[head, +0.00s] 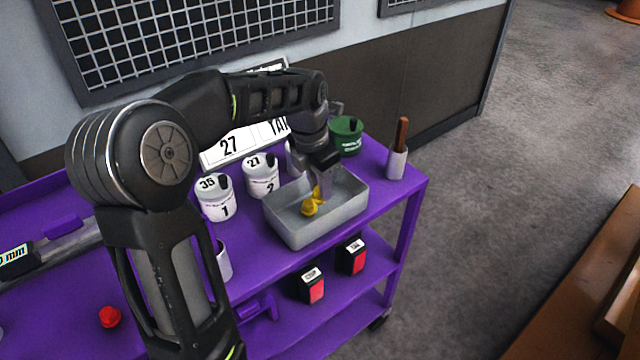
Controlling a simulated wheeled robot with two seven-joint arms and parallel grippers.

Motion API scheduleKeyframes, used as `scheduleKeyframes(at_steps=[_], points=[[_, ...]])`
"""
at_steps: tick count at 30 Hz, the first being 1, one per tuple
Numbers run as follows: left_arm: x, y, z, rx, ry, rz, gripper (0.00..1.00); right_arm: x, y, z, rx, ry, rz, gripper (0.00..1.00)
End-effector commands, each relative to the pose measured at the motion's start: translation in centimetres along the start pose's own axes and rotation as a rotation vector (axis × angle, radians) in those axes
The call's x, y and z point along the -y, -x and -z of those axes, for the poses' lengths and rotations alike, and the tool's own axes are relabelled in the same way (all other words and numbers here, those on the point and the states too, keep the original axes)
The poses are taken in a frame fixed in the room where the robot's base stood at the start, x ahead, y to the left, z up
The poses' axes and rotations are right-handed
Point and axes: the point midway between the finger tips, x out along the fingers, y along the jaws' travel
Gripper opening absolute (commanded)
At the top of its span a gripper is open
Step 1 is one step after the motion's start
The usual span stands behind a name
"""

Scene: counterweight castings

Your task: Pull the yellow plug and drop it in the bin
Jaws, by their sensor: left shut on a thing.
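The yellow plug (309,208) is low inside the grey open-topped bin (293,236) on the purple cart. My left gripper (320,190) points down into the bin and is shut on the plug. The fingers partly cover the plug, and I cannot tell whether the plug touches the bin floor. My right gripper is not in view.
A red plug-like piece (109,317) lies at lower left.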

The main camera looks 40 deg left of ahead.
Motion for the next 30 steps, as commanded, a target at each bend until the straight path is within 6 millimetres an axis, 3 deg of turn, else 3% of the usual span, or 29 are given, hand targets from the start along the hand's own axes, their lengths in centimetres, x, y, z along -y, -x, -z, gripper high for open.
scheduleKeyframes(at_steps=[10,20,30], points=[[0.0,0.0,0.0,0.000,0.000,0.000,0.49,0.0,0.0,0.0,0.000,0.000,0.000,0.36],[0.0,0.4,0.0,0.002,0.000,-0.001,0.49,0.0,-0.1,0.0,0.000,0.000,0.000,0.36],[-0.1,5.1,-0.1,0.005,-0.001,-0.003,0.49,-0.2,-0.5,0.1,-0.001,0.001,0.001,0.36]])
